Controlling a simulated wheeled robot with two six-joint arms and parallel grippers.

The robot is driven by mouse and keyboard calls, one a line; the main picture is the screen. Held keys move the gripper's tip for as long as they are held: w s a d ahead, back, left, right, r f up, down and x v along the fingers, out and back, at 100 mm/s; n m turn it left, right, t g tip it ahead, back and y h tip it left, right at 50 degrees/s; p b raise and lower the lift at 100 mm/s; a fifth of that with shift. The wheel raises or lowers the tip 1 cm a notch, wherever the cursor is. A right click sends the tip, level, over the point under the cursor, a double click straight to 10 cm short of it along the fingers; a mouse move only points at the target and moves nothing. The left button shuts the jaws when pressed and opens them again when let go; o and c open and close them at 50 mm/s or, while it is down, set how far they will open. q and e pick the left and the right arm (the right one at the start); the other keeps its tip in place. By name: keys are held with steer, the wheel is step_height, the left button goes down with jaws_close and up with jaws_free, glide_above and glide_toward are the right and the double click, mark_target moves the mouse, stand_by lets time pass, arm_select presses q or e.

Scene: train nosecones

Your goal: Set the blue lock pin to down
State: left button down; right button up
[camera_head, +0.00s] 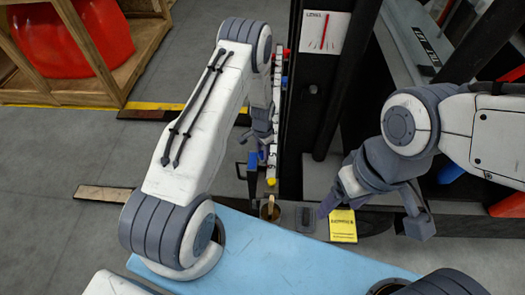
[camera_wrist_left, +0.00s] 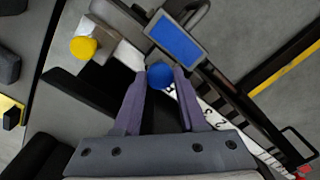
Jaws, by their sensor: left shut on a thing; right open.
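The blue lock pin (camera_wrist_left: 160,76) shows as a round blue knob in the left wrist view, between the fingertips of my left gripper (camera_wrist_left: 160,80). The left gripper is shut on it. In the head view my left gripper (camera_head: 262,135) is at the numbered strip on the dark post, and the pin is mostly hidden there by the fingers. My right gripper (camera_head: 375,222) is open and empty, above the area beside the yellow booklet. Whether the pin is up or down cannot be told.
A yellow knob (camera_head: 271,182) sits at the lower end of the numbered strip; it also shows in the left wrist view (camera_wrist_left: 83,47). A wooden crate (camera_head: 135,50) with a red object stands upper left.

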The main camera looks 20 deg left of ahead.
arm_select(q)
step_height(320, 180, down, 2)
steer(key=shift+f+b, duration=0.25)
steer(key=shift+b, duration=0.35)
steer(key=shift+r, duration=0.1)
arm_select(e)
steer(key=shift+f, duration=0.85)
arm_select(q)
steer(key=shift+c, duration=2.2)
jaws_free()
step_height(320, 180, up, 10)
steer(key=shift+r, duration=0.2)
